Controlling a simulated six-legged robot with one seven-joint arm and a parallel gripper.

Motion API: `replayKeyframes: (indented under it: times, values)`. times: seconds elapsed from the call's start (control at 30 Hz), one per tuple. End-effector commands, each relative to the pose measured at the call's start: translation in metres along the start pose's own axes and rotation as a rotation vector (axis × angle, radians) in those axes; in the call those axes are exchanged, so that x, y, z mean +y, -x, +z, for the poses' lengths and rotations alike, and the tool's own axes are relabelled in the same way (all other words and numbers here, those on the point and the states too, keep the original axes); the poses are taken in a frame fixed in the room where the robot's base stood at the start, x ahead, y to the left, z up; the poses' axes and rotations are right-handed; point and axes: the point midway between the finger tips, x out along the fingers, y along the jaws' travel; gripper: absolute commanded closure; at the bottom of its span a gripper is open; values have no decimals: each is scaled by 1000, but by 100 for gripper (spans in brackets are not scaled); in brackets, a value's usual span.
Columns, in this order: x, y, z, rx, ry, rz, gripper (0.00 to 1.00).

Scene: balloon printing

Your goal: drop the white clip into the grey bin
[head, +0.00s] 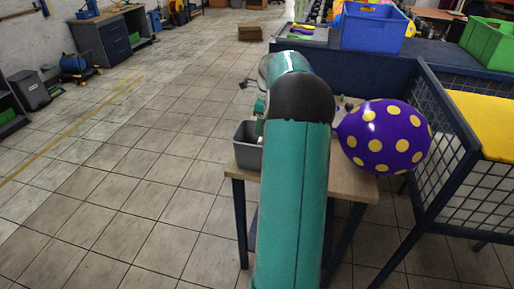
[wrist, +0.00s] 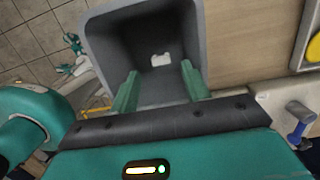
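The grey bin (head: 246,146) stands on the left end of the wooden table in the head view, partly hidden by my arm. In the wrist view the grey bin (wrist: 103,55) is seen from above, its mouth facing the camera. The white clip (wrist: 161,60) lies inside the bin, at the bottom. My gripper (wrist: 160,88) is over the near side of the bin, its two green fingers wide apart with nothing between them. The clip is beyond the fingertips and apart from them. In the head view my gripper is hidden behind my arm.
The wooden table (head: 348,187) carries the bin; a purple balloon with yellow dots (head: 385,137) is at its right. A dark mesh frame (head: 447,150) stands further right. A blue-handled tool (wrist: 299,130) shows at right in the wrist view.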

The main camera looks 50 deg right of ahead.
Motion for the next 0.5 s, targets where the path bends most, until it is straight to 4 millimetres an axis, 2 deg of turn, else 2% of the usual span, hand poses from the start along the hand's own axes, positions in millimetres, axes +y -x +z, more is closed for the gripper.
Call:
replayKeyframes:
  times: [0.33, 0.5]
  values:
    - [0, 2, 0, 0, 0, 0, 49]
    - [-1, 20, 1, -1, 1, -3, 49]
